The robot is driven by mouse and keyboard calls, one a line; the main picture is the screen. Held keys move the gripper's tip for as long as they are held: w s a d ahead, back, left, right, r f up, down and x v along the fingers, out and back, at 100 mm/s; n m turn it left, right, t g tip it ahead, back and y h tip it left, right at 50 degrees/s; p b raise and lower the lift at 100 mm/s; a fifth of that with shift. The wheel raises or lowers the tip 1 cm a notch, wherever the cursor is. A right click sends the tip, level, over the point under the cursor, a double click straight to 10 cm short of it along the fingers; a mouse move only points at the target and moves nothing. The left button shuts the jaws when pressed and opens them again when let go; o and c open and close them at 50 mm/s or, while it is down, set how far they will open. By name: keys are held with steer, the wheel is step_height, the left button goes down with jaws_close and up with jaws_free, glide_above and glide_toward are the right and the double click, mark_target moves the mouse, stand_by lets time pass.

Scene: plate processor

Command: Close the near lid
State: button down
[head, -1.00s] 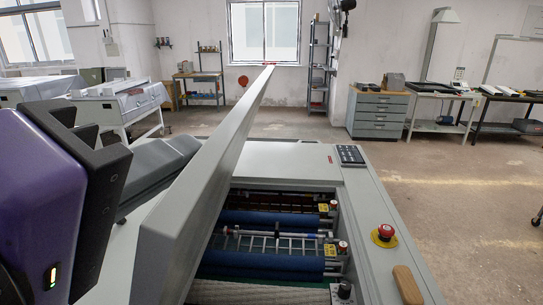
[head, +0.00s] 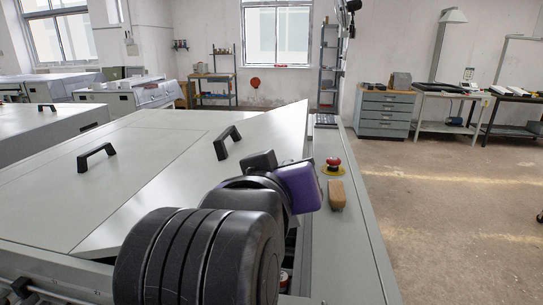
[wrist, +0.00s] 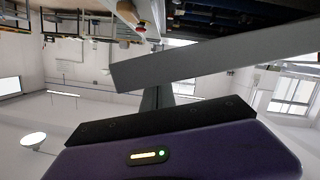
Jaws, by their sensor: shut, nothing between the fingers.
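The near lid (head: 165,190) is a flat light-grey panel with a black handle (head: 228,142). In the head view it is tilted, low on its left, with its right edge raised above the machine's frame. A dark gap shows beneath that edge, partly hidden by my arm. My gripper, with its purple body at the right edge of the lid, has its fingers hidden in the head view. In the wrist view my gripper (wrist: 160,98) is shut and empty, close to the lid's long grey edge (wrist: 215,58). I cannot tell whether they touch.
A red emergency button (head: 333,164) on a yellow base and a wooden block (head: 336,194) stand on the right frame. A second black handle (head: 97,156) is on the flat panel to the left. The floor at right is clear.

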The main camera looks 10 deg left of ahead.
steer(key=d+f+b, duration=0.1)
steer(key=f, duration=0.2)
steer(key=f+m+b, duration=0.1)
steer(key=f+b, duration=0.1)
steer(key=f, duration=0.1)
steer(key=d+f+m+y+b, duration=0.1)
steer(key=f+b, duration=0.1)
steer(key=f, duration=0.1)
steer(key=shift+d+f, duration=0.35)
